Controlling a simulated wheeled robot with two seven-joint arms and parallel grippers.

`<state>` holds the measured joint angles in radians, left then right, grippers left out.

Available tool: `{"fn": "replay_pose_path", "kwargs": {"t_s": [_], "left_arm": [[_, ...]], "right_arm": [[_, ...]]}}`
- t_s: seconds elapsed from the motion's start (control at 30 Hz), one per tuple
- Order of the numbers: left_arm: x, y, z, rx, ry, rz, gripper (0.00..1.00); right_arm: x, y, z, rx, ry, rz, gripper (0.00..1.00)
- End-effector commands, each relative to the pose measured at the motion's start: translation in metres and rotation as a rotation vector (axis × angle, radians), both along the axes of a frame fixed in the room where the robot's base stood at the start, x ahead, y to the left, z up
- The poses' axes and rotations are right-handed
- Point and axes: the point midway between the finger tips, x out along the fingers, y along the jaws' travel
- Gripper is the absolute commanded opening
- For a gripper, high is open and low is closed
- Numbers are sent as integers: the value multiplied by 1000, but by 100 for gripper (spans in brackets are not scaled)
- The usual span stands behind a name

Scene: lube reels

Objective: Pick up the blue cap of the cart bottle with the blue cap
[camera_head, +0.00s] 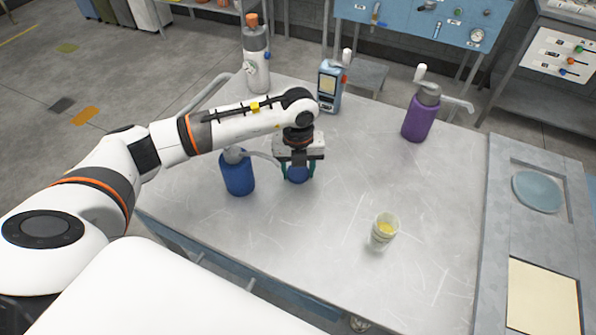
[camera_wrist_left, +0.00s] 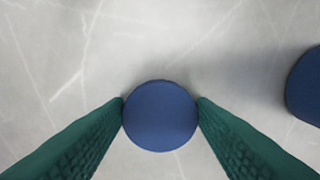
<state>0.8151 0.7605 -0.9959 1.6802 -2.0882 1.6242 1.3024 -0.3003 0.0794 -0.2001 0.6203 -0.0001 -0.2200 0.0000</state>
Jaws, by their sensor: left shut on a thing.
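The blue cap (camera_head: 298,174) is between the fingers of my left gripper (camera_head: 299,170), over the metal cart top (camera_head: 330,215). In the left wrist view the cap is a round blue disc (camera_wrist_left: 160,115), touched on both sides by the green fingertips of my left gripper (camera_wrist_left: 160,112). Whether it is clear of the surface I cannot tell. A blue bottle (camera_head: 238,176) with a grey spout stands just left of the gripper; part of a dark blue round thing (camera_wrist_left: 304,85) shows at the right edge of the wrist view. My right gripper is not in view.
A purple pump bottle (camera_head: 420,116) stands at the back right. A clear cup with yellow contents (camera_head: 384,231) stands at the front. The cart's middle right is clear.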

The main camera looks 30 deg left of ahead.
Motion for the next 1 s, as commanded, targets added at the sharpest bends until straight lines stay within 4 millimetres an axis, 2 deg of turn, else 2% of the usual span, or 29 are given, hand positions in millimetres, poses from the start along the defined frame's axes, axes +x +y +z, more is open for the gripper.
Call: {"fn": "replay_pose_path", "kwargs": {"t_s": [0.27, 0.37, 0.8, 1.0], "left_arm": [[0, 0, 1, 1, -1, 0, 29], [1, 0, 7, 0, -4, -1, 29], [1, 0, 86, 0, -4, 0, 29], [0, 0, 100, 1, -1, 0, 29]], "right_arm": [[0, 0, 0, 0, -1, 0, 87], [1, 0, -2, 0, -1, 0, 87], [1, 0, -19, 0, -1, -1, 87], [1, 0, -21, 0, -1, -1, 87]]}}
